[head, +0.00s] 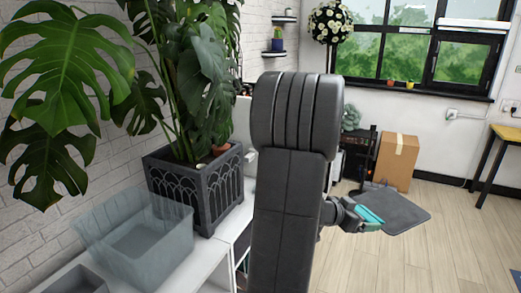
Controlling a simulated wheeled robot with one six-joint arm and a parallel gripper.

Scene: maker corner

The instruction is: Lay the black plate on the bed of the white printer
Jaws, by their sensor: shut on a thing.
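The black plate (396,212) is a thin, dark, flat sheet to the right of my arm. My gripper (371,214), with teal fingers, is shut on its left edge. The plate is held out in the air, roughly level, with wooden floor showing beyond it. The white printer cannot be made out for certain. A pale shape (243,118) behind my arm on the left is mostly hidden by the arm and the planter.
A white shelf unit (207,262) runs along the left wall. It carries a clear bin (140,240) and a dark planter (228,187) with a large plant. A cardboard box (395,163) and a yellow-topped table (508,132) stand farther back. The floor at right is mostly clear.

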